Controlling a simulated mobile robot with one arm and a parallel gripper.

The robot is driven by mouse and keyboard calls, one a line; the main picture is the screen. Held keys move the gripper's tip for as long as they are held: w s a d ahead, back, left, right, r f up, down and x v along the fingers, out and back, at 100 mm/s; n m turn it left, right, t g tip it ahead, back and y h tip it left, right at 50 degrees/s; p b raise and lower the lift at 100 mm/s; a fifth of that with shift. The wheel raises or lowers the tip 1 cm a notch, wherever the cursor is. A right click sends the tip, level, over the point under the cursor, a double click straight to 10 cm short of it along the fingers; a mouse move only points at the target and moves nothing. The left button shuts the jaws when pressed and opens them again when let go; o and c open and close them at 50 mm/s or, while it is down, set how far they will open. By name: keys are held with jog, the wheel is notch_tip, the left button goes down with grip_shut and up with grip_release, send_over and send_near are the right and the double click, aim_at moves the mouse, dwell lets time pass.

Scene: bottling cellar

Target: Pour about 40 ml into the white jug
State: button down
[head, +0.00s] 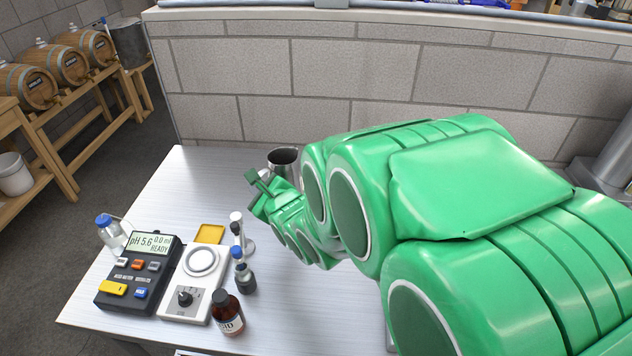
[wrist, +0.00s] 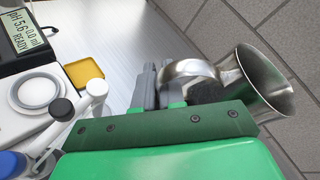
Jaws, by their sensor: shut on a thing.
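A shiny steel jug (head: 284,157) is at the back of the table, its open mouth facing up. In the wrist view the steel jug (wrist: 262,84) shows its flared rim and curved handle. My gripper (wrist: 160,88) is shut on the handle; its grey fingers are at the handle's left end. In the head view my gripper (head: 259,181) is at the jug's left side, partly hidden by my green arm. I cannot tell whether the jug touches the table or what is in it. I cannot make out a white jug in either view.
On the table's (head: 190,172) left side are a pH meter (head: 138,272), a white stirrer plate (head: 196,284), a yellow tray (head: 210,234), a brown bottle (head: 227,313) and a small blue-capped bottle (head: 244,278). A block wall (head: 345,80) stands behind. The table's back left is clear.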

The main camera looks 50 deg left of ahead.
aim_at(278, 156)
jog(key=shift+f, duration=1.55)
jog(key=shift+w+a+r+m+g+p, duration=0.1)
jog(key=shift+w+r+m+g, duration=0.5)
jog(key=shift+r, duration=0.45)
jog(key=shift+w+d+r+m+g+p, duration=0.1)
jog(key=shift+w+r+m+g, duration=0.25)
jog(key=shift+r+m, duration=0.55)
jog(key=shift+w+a+r+m+g+p, duration=0.1)
jog(key=shift+w+r+m+g, duration=0.4)
jog(key=shift+r, duration=0.65)
jog(key=shift+w+r+m+g+h, duration=0.15)
jog(key=shift+w+m, duration=0.15)
jog(key=shift+w, duration=0.15)
jog(key=shift+w+r+m+g+h, duration=0.15)
jog(key=shift+w+m, duration=0.15)
jog(key=shift+w, duration=0.15)
jog(key=shift+w+r+m, duration=0.1)
jog(key=shift+w+m, duration=0.5)
jog(key=shift+w, duration=0.1)
jog(key=shift+w+r+m+g, duration=0.2)
jog(key=shift+w+m+g, duration=0.4)
jog(key=shift+m, duration=0.3)
jog(key=shift+w+a+m+g+b, duration=0.1)
jog(key=shift+w+m+g+b, duration=0.4)
jog(key=shift+m+g, duration=0.2)
